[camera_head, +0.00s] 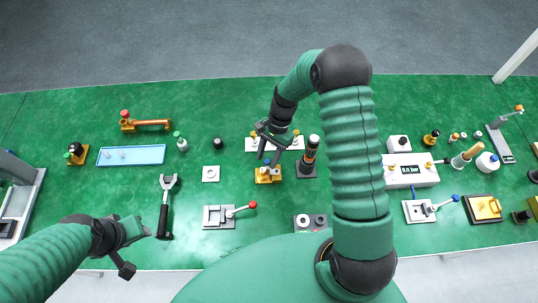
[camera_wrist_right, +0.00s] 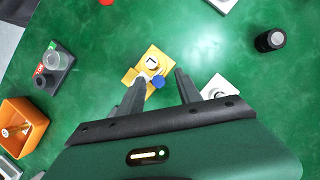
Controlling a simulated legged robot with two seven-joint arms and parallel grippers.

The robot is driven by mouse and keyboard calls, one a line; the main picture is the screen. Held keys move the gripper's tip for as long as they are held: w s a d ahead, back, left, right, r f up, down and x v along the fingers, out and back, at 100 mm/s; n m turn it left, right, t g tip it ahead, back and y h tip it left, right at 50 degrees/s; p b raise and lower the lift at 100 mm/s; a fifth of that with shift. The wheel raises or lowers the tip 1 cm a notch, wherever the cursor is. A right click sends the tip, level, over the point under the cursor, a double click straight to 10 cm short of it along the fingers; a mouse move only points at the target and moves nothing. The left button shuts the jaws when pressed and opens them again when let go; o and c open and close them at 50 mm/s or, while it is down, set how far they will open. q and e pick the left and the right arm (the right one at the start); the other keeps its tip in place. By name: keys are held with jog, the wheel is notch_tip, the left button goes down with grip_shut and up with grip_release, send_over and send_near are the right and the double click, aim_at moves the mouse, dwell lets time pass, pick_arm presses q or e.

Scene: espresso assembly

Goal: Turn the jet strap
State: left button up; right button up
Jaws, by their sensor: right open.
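A small yellow fixture (camera_head: 268,177) with a white part and a blue knob stands on the green table, in the middle of the head view. It shows in the right wrist view as a yellow block (camera_wrist_right: 151,58) with a blue knob (camera_wrist_right: 158,81). I cannot tell for certain which part is the jet strap; this fixture is the one at my right gripper. My right gripper (camera_head: 270,150) is open above it. In the right wrist view the blue knob appears between the fingertips (camera_wrist_right: 162,77); contact cannot be told. My left gripper (camera_head: 137,248) is open and empty at the front left.
A black-handled portafilter (camera_head: 166,210) lies near my left gripper. A dark upright tool (camera_head: 308,160) stands close right of the yellow fixture. A white plate with a red-knobbed lever (camera_head: 219,216) lies front left of it. A white display box (camera_head: 411,170) stands at right.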

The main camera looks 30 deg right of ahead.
jog(key=shift+a+r, duration=0.1)
jog(key=shift+a, duration=0.3)
jog(key=shift+c, duration=0.3)
jog(key=shift+d, duration=0.15)
jog(key=shift+c, duration=1.3)
jog(key=shift+d, duration=0.3)
jog(key=shift+c, duration=1.3)
jog(key=shift+d+f, duration=0.2)
jog(key=shift+d, duration=0.35)
grip_shut()
pick_arm(q)
jog(key=shift+a, duration=0.2)
pick_arm(e)
jog(key=shift+a+r, duration=0.15)
jog(key=shift+a, duration=0.4)
pick_arm(q)
jog(key=shift+d, duration=0.15)
pick_arm(e)
jog(key=shift+w+d, duration=0.15)
jog(key=shift+d, duration=0.05)
jog(key=o, duration=0.6)
grip_release()
pick_arm(q)
jog(key=shift+f, duration=0.2)
pick_arm(e)
jog(key=v, duration=1.6)
jog(key=shift+w+d+r, duration=0.1)
jog(key=shift+d+r, duration=0.1)
jog(key=shift+r, duration=0.1)
